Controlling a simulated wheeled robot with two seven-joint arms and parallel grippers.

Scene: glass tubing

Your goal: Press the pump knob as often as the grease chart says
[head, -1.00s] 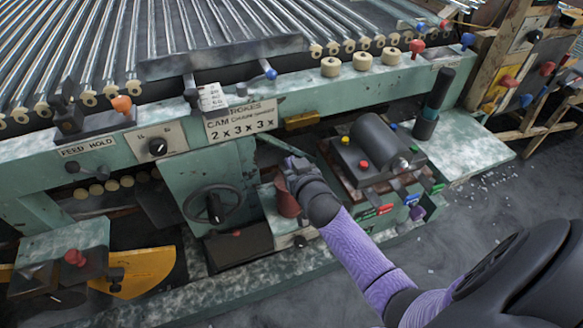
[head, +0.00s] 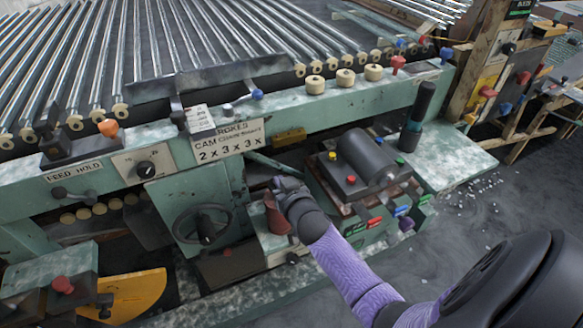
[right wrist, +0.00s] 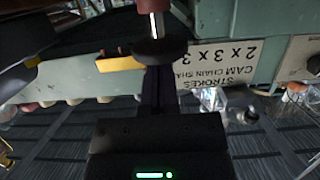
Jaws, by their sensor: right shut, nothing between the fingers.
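The grease chart (head: 228,143) is a pale plate on the green machine rail. It reads STROKES, CAM CHAIN SHAFT and 2x 3x 3x; it shows upside down in the right wrist view (right wrist: 225,62). My right gripper (head: 283,184) is below and right of the chart, by a brown-red cone-shaped part (head: 277,215). In the right wrist view, its shut, empty fingers (right wrist: 157,80) point at a dark round knob (right wrist: 155,52) on a red and metal stem, which overlaps their tips. I cannot tell whether they touch. My left gripper is not in view.
A handwheel (head: 205,230) is left of my right gripper. A block with a dark cylinder (head: 368,155) and coloured buttons stands close on its right. Glass tubes (head: 190,45) lie on rollers above. Open floor (head: 480,225) is at the right.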

